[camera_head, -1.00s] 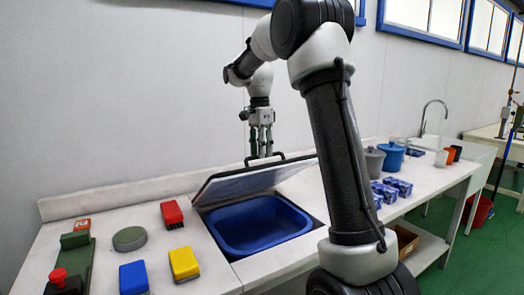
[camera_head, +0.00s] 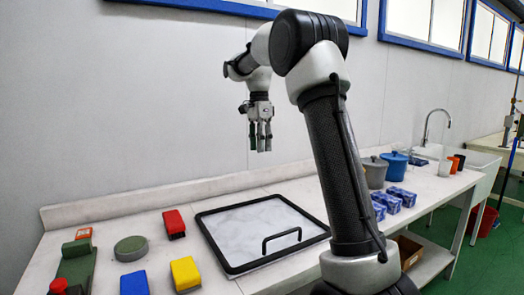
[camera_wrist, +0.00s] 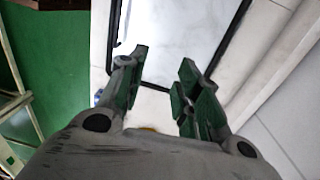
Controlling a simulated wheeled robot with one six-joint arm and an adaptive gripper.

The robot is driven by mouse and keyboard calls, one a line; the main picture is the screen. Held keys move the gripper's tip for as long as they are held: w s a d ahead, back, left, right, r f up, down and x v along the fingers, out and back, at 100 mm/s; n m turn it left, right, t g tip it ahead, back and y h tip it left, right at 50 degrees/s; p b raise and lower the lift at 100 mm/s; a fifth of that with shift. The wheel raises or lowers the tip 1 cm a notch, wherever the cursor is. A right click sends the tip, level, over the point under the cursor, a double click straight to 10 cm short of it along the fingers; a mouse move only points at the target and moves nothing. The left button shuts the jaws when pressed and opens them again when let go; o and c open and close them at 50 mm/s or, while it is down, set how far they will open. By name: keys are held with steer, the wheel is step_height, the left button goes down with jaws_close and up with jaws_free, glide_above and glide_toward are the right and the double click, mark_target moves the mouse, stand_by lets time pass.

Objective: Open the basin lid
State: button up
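The basin lid (camera_head: 240,232) lies flat and shut in the counter, a white marbled panel with a black rim. Its black bar handle (camera_head: 281,234) stands up near the front right edge. The blue basin is hidden under the lid. My gripper (camera_head: 260,149) hangs in the air above the lid's back edge, pointing down, well clear of the handle. In the wrist view my gripper (camera_wrist: 160,82) has its fingers apart with nothing between them, and part of the lid (camera_wrist: 180,35) shows beyond them.
Left of the lid are a red block (camera_head: 174,223), a yellow block (camera_head: 185,273), a blue block (camera_head: 134,283) and a round grey-green disc (camera_head: 130,248). Right of it stand a grey pot (camera_head: 374,173), a blue pot (camera_head: 394,166) and several blue boxes (camera_head: 400,196). A wall runs behind.

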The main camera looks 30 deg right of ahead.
steer(key=shift+w+r, duration=0.4)
steer(key=shift+r, duration=0.45)
steer(key=shift+w+r, duration=0.4)
steer(key=shift+r, duration=0.4)
